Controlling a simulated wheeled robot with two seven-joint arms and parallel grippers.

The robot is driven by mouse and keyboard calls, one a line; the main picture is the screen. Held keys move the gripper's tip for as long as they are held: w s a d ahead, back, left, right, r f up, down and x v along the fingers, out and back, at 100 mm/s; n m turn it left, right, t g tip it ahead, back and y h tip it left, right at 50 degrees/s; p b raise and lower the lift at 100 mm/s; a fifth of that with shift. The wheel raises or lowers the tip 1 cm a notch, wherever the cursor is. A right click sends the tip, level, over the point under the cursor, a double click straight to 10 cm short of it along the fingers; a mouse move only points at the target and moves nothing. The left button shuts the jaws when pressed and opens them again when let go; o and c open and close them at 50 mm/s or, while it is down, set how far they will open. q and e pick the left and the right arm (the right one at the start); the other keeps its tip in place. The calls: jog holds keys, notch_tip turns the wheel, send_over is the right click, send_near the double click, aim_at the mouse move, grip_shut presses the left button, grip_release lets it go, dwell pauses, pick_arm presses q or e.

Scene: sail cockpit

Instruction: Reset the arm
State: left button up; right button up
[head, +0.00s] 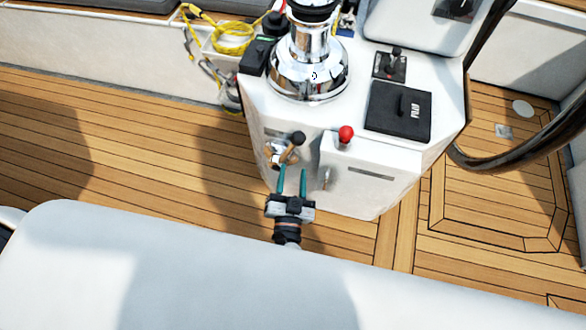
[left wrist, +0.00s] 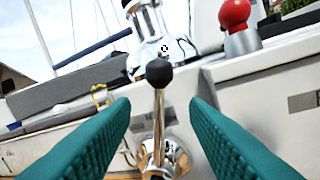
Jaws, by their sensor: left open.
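My left gripper (head: 291,183) is open in front of the white console (head: 370,195), its two teal fingers pointing at it. In the left wrist view the fingers (left wrist: 160,118) stand apart on either side of a chrome lever with a black ball knob (left wrist: 159,73). The lever (head: 290,147) is on the console's face in the head view, just beyond the fingertips. I cannot tell whether a finger touches it. My right gripper does not show.
A red-knobbed lever (head: 346,134) stands right of the black-knobbed one. A chrome winch (head: 308,70) tops the console. A black box (head: 398,111) and a small joystick (head: 390,65) sit behind. A dark curved wheel rim (head: 500,160) is at right. Teak deck (head: 130,140) lies open at left.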

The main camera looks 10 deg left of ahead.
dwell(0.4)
pick_arm(q)
jog(key=s+a+f+m+g+h+p, duration=0.1)
jog(key=s+f+g+h, duration=0.2)
jog(key=f, duration=0.4)
jog(key=s+f+m+g, duration=0.1)
jog(key=s+f+g, duration=0.2)
jog(key=s+f, duration=0.35)
jog(key=s+a+f+g+h+p, duration=0.1)
jog(key=s+f+g+h, duration=0.15)
jog(key=f, duration=0.65)
jog(key=s+a+f+g+y, duration=0.1)
jog(key=s+a+f+g, duration=0.2)
jog(key=s, duration=0.4)
jog(key=s+a+f+n+g+y+p, duration=0.1)
jog(key=s+a+f+g, duration=0.2)
jog(key=s, duration=0.4)
jog(key=s+a+f+g+y, duration=0.1)
jog(key=s+a+f+g, duration=0.2)
jog(key=s+a, duration=0.3)
jog(key=shift+s+a+f+n, duration=0.4)
jog(key=shift+s+f, duration=0.2)
jog(key=shift+f, duration=0.05)
